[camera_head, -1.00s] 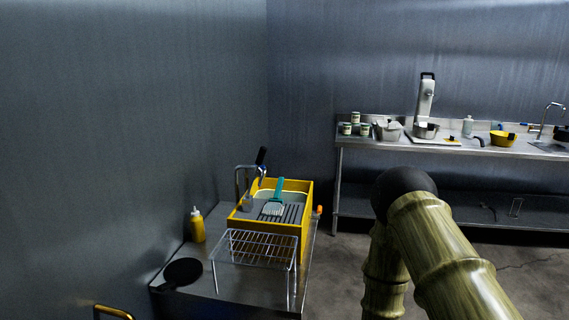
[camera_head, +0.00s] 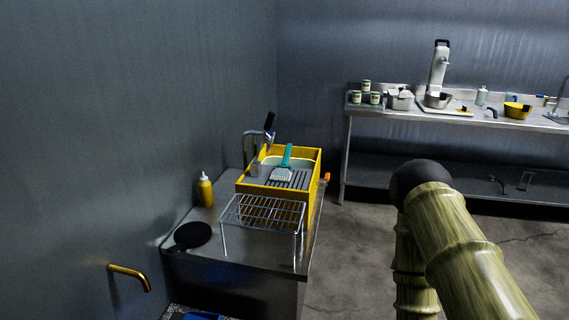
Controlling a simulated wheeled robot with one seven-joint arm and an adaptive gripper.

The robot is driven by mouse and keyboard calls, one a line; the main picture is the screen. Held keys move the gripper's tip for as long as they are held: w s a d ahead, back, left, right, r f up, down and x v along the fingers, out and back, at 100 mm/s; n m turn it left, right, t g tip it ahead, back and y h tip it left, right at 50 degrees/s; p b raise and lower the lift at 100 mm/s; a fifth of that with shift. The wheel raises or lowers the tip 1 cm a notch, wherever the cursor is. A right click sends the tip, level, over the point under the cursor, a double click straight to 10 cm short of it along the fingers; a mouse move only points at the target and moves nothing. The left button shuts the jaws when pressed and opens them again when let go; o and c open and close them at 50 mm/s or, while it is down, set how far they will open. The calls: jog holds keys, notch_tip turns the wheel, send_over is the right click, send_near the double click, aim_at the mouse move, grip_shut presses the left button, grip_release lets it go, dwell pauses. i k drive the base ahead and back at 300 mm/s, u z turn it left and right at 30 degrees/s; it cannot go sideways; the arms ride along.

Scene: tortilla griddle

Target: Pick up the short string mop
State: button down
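I cannot make out a short string mop in the head view. My bamboo-patterned arm (camera_head: 462,238) with its dark rounded joint reaches in from the lower right. My gripper is outside the picture, so its fingers and anything in them are hidden from me.
A steel table (camera_head: 264,248) at the left holds a yellow box sink (camera_head: 312,178) with a teal spatula (camera_head: 287,158), a wire rack (camera_head: 262,210), a yellow bottle (camera_head: 205,191) and a black pan (camera_head: 192,236). A brass bar (camera_head: 130,272) juts from the left wall. A long steel counter (camera_head: 400,116) stands behind. Floor (camera_head: 345,250) between is clear.

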aim_at(283, 173)
jog(key=z, duration=1)
jog(key=i, duration=2.3)
jog(key=u, duration=1.95)
